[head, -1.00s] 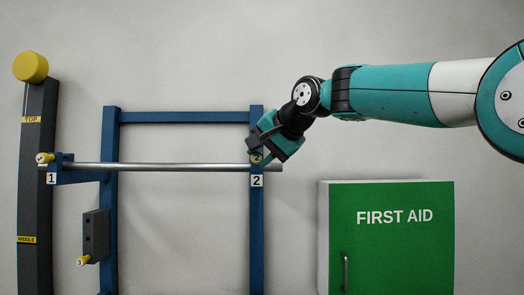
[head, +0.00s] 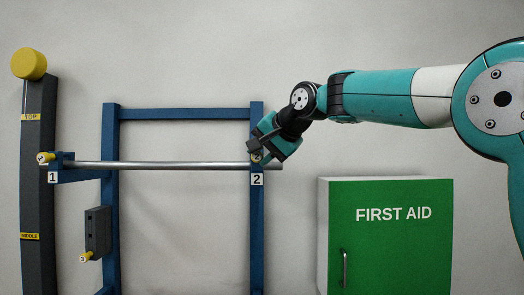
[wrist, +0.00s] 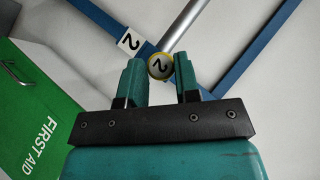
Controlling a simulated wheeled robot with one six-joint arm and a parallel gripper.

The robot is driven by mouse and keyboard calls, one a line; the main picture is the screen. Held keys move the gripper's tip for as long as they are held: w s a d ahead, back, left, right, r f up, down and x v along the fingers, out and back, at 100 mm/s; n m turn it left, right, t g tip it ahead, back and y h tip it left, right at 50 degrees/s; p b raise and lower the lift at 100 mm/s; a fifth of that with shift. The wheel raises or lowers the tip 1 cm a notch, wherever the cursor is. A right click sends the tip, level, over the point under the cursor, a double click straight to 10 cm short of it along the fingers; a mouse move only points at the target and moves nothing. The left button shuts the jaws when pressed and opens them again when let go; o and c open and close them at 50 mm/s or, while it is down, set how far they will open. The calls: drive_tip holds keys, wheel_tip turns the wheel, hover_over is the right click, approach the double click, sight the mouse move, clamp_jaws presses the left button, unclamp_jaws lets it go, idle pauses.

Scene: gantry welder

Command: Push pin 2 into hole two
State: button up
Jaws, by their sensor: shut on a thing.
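In the head view the pin (head: 256,158) is partly covered by the fingers. The hole itself is hidden behind the pin's head. I cannot tell how deep the pin sits.
A steel bar (head: 180,165) spans both posts. Yellow pin 1 (head: 45,157) is at the "1" label (head: 52,177). Pin 3 (head: 85,258) sits in a dark block (head: 97,231). A green first aid cabinet (head: 390,240) stands lower right; a dark column (head: 38,180) at far left.

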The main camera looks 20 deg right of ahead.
drive_tip(key=shift+w+d, duration=0.1)
drive_tip(key=shift+w, duration=0.1)
drive_tip(key=o, duration=1.1)
drive_tip(key=shift+w+d, duration=0.15)
drive_tip(key=shift+w, duration=0.05)
drive_tip(key=shift+s, duration=0.3)
drive_tip(key=b+v, duration=0.1)
drive_tip(key=v, duration=1.6)
drive_tip(key=shift+r, duration=0.15)
